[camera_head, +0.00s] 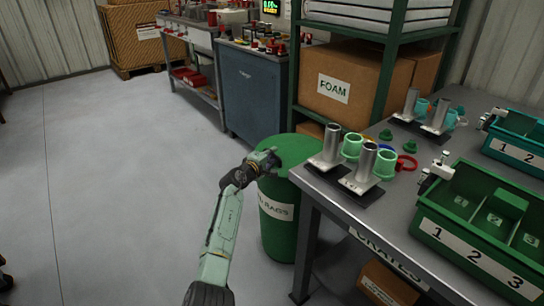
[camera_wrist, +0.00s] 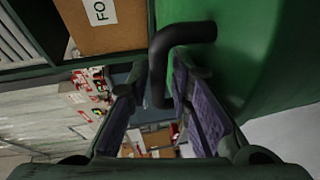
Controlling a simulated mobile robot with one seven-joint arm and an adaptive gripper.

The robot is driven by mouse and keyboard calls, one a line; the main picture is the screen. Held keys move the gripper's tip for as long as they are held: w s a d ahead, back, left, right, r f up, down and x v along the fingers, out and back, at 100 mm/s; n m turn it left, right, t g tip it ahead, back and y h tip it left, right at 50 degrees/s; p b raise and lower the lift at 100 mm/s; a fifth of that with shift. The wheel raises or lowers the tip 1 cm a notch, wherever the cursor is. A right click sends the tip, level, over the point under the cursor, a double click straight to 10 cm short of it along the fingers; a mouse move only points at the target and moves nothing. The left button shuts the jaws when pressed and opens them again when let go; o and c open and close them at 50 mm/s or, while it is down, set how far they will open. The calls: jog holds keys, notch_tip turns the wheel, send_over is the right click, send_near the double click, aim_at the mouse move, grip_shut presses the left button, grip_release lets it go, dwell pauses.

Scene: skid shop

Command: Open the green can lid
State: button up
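The green can (camera_head: 280,237) stands on the floor at the left end of the grey workbench, with a white label reading "RAGS". Its green lid (camera_head: 293,146) looks closed. My gripper (camera_head: 264,158) is at the lid's left edge in the head view. In the wrist view, a bent black handle (camera_wrist: 186,32) sticks out from the green surface of the can (camera_wrist: 245,60). My gripper (camera_wrist: 155,80) is open, and part of the handle lies between its two purple-padded fingers. I cannot tell whether either finger touches it. The handle is hidden in the head view.
The workbench (camera_head: 330,205) stands close at the can's right, with metal tubes, coloured rings and a green numbered bin (camera_head: 480,225). A shelf with a FOAM box (camera_head: 345,85) is behind the can. The floor (camera_head: 120,190) to the left is clear.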

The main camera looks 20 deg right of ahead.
jog(key=shift+w+d, duration=0.1)
jog(key=shift+w, duration=0.05)
jog(key=shift+c, duration=0.6)
grip_shut()
